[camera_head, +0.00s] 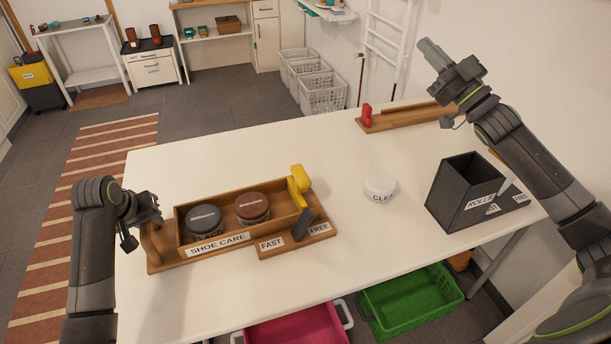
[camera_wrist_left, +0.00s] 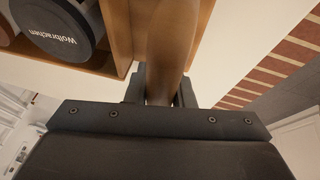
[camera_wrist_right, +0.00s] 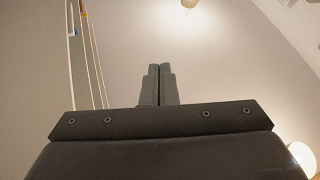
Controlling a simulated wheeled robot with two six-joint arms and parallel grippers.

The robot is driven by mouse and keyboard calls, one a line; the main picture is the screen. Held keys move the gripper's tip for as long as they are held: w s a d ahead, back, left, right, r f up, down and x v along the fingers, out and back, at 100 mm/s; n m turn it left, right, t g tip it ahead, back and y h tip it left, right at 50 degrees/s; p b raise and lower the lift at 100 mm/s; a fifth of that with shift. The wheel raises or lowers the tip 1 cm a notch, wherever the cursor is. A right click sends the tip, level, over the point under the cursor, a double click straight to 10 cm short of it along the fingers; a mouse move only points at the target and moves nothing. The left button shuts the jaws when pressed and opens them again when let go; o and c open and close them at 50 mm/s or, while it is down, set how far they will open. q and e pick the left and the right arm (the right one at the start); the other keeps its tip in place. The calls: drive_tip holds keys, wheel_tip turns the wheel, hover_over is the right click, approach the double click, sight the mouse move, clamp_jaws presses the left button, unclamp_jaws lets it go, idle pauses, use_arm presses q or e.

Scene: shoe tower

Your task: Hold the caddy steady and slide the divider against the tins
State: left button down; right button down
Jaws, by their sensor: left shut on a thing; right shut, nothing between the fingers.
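The wooden caddy (camera_head: 217,243), labelled SHOE CARE, sits on the white table. A black tin (camera_head: 205,219) and a brown tin (camera_head: 252,206) stand side by side in it. The yellow divider (camera_head: 299,186) stands at the caddy's right end, apart from the brown tin. A dark lever (camera_head: 302,224) rises from the plate marked FAST and FREE, closer to FREE. My left gripper (camera_head: 150,213) is shut on the caddy's left handle (camera_wrist_left: 168,45); the black tin (camera_wrist_left: 58,28) shows beside it. My right gripper (camera_head: 430,52) is shut and empty, raised above the table's right side.
A white tin (camera_head: 380,186) stands right of the caddy. Crates stand below the front edge.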

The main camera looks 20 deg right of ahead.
drive_tip(key=w+d+f+m+g+h, duration=0.25)
drive_tip(key=w+f+m+h, duration=0.4)
drive_tip(key=f+m, duration=0.8)
drive_tip(key=g+y, duration=0.7)
drive_tip(key=y, duration=0.4)
approach(306, 172)
drive_tip(key=shift+m+h, duration=0.25)
drive_tip(key=shift+m, duration=0.2)
drive_tip(key=x, duration=0.6)
drive_tip(key=shift+w+d+f, duration=0.2)
drive_tip(key=shift+w+f, duration=0.05)
drive_tip(key=shift+w, duration=0.05)
